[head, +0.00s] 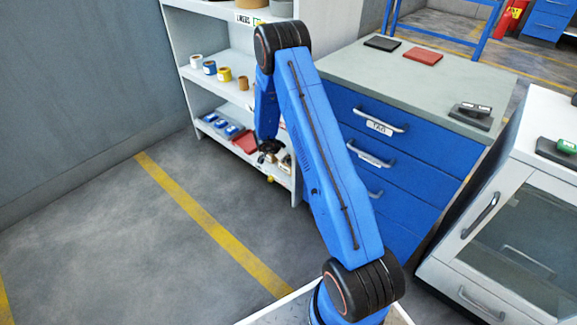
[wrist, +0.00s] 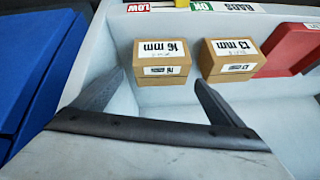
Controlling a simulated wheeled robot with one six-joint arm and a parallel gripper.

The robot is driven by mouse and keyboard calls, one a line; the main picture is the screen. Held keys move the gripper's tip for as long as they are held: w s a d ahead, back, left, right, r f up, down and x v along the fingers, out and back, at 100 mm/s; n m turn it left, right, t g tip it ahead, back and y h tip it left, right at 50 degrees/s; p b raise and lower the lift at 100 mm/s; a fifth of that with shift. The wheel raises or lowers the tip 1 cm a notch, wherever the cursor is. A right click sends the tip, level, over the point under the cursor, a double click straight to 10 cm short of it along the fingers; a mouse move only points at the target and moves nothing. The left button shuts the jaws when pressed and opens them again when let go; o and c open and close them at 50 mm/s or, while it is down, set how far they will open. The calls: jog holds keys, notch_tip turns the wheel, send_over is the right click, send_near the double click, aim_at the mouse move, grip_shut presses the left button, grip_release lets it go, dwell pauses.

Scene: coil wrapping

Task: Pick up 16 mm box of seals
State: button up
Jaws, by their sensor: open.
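The 16 mm box of seals (wrist: 163,62) is a small brown carton with a white label, upside down in the wrist view. It stands on a white shelf surface. My gripper (wrist: 158,78) is open and empty, its two dark fingers pointing at this box, which appears between and just beyond the fingertips. I cannot tell whether either finger touches it. In the head view my gripper (head: 268,150) is at the lower shelf, and the boxes there are too small and partly hidden to tell apart.
A similar 13 mm box (wrist: 230,60) stands close right of the 16 mm box, near the right finger. A red bin (wrist: 293,48) is farther right. A blue surface (wrist: 40,70) lies left. In the head view, blue drawers (head: 400,150) stand right of the shelf unit (head: 185,50).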

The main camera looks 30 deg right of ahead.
aim_at(284, 166)
jog(key=shift+x, duration=3.25)
jog(key=shift+w+d+r, duration=0.1)
jog(key=c, duration=1.3)
